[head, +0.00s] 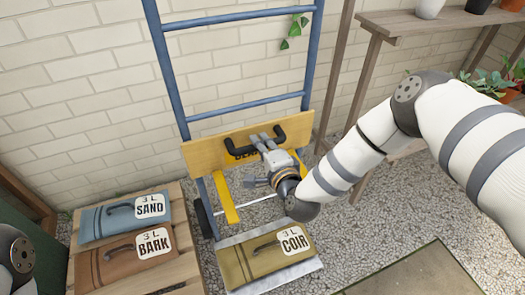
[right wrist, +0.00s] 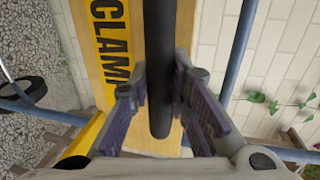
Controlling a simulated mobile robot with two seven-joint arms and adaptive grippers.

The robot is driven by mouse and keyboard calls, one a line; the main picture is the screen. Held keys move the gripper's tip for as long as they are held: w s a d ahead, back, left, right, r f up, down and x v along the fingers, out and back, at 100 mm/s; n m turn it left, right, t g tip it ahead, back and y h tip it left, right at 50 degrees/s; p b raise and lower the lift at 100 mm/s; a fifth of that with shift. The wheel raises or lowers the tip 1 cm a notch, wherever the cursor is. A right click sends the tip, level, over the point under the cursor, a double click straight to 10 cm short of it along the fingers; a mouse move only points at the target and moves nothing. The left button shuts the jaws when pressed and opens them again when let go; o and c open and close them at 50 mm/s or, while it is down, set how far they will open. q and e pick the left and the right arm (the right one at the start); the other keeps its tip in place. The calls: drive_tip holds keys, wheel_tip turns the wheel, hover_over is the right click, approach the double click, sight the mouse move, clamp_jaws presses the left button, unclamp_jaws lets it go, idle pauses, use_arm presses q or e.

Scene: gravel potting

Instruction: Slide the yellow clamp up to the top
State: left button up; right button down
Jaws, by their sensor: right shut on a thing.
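The yellow clamp (head: 205,155) is a wide wood-yellow board across the blue frame of a hand truck (head: 172,75), low on its uprights and below a blue crossbar. It has a black bar handle (head: 298,128) and a label partly hidden by my gripper. My right gripper (head: 262,141) is shut on the middle of the handle. In the right wrist view the handle (right wrist: 160,40) passes between the purple-grey finger pads, with the clamp board (right wrist: 92,60) and its label letters behind. My left gripper is out of view.
A coir bag (head: 265,262) lies on the truck's toe plate. Sand (head: 122,215) and bark (head: 122,258) bags lie on a wooden pallet at left. A potting bench (head: 400,25) stands at right. The uprights above the clamp look clear up to the crossbar.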

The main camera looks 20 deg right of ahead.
drive_tip(key=shift+w+r, duration=0.15)
drive_tip(key=shift+r, duration=0.5)
drive_tip(key=c, duration=1.5)
unclamp_jaws()
drive_tip(key=shift+r, duration=0.1)
drive_tip(key=v, duration=1.2)
